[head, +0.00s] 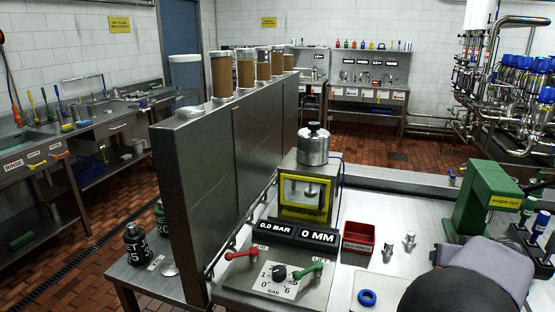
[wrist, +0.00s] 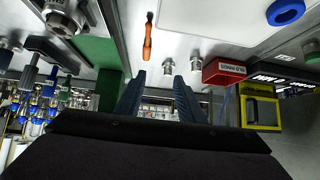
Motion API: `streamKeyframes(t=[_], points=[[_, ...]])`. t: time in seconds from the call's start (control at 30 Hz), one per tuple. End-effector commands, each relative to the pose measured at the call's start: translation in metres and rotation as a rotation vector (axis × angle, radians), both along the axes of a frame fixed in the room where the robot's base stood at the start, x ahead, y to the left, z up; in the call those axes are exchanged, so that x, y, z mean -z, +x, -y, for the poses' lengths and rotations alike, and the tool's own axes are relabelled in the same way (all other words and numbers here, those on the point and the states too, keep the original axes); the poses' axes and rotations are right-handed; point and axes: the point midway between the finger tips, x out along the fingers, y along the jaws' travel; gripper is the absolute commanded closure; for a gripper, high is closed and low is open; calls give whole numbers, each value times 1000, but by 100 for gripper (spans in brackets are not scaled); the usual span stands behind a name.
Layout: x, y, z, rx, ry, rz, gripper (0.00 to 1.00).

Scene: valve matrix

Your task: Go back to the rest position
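My gripper (wrist: 159,79) shows in the wrist view with its two dark blue fingers apart and nothing between them. The far background shows through the gap, so it is open and empty. In the head view my arm fills the bottom right corner as a dark rounded link and a grey-violet part. The fingers are hidden there. My arm is in front of the green press (head: 484,205) and right of the white tray (head: 357,287). A blue ring (head: 367,298) lies on the tray, and it also shows in the wrist view (wrist: 286,12).
A red bin (head: 357,238) and two small metal fittings (head: 408,242) stand on the bench. The test stand (head: 306,190) and lever panel (head: 275,283) are to the left. An orange-handled tool (wrist: 147,40) shows in the wrist view. Blue-capped valves (head: 540,220) stand at the right.

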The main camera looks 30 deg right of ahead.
Motion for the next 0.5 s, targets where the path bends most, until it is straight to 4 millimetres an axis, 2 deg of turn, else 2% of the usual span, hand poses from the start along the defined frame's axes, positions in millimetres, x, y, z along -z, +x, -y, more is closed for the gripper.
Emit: streamKeyframes(t=[0.17,0.27,0.33,0.4,0.5], points=[[15,57,-65,-124,105,-35,65],[28,89,-121,-211,184,-79,65],[38,106,-165,-276,241,-123,65],[48,118,-211,-339,292,-178,65],[61,123,-276,-423,352,-269,65]])
